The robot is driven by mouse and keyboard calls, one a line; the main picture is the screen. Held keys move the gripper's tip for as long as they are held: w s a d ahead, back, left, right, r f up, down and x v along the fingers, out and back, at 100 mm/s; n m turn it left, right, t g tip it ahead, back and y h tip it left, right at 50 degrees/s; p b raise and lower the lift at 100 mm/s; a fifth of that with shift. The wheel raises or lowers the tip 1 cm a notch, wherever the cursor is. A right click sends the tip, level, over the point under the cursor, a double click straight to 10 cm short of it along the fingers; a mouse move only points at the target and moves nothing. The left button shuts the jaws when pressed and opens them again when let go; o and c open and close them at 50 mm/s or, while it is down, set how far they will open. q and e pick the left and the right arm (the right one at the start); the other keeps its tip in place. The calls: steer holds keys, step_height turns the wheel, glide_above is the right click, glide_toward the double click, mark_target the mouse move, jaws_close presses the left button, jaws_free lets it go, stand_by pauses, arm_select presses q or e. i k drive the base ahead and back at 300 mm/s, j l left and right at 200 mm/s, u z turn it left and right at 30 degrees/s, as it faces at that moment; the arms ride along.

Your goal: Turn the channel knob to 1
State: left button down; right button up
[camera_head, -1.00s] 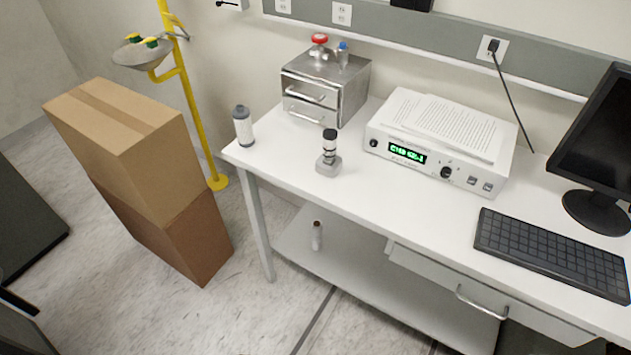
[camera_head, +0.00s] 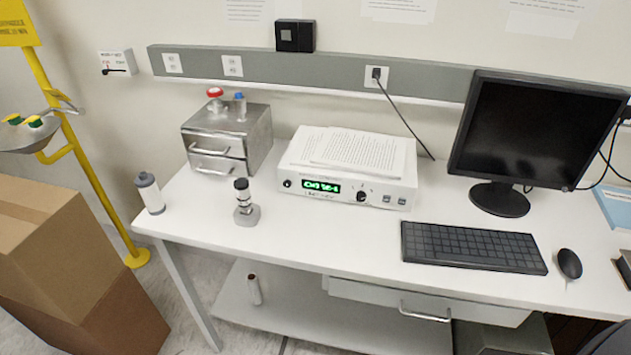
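A white instrument box (camera_head: 330,202) stands on the white table, with printed papers (camera_head: 355,152) lying on its top. Its front has a green lit display (camera_head: 321,187) that begins with "CH"; the rest is too small to read surely. A larger black knob (camera_head: 361,196) sits right of the display, with small marks around it. A smaller black knob (camera_head: 287,183) sits left of the display. Which of them is the channel knob I cannot tell from labels. Neither of my grippers is in view.
The white table (camera_head: 330,240) also holds a metal drawer box (camera_head: 222,142), a small dark-topped device (camera_head: 245,205), a grey-capped cylinder (camera_head: 150,193), a keyboard (camera_head: 470,246), a mouse (camera_head: 569,264) and a monitor (camera_head: 535,130). Cardboard boxes (camera_head: 70,270) stand at left. The strip before the instrument is clear.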

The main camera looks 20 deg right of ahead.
mark_target(361, 195)
steer(key=z, duration=0.8)
steer(key=i+l+u, duration=0.25)
steer(key=i+l, duration=0.2)
steer(key=l, duration=0.1)
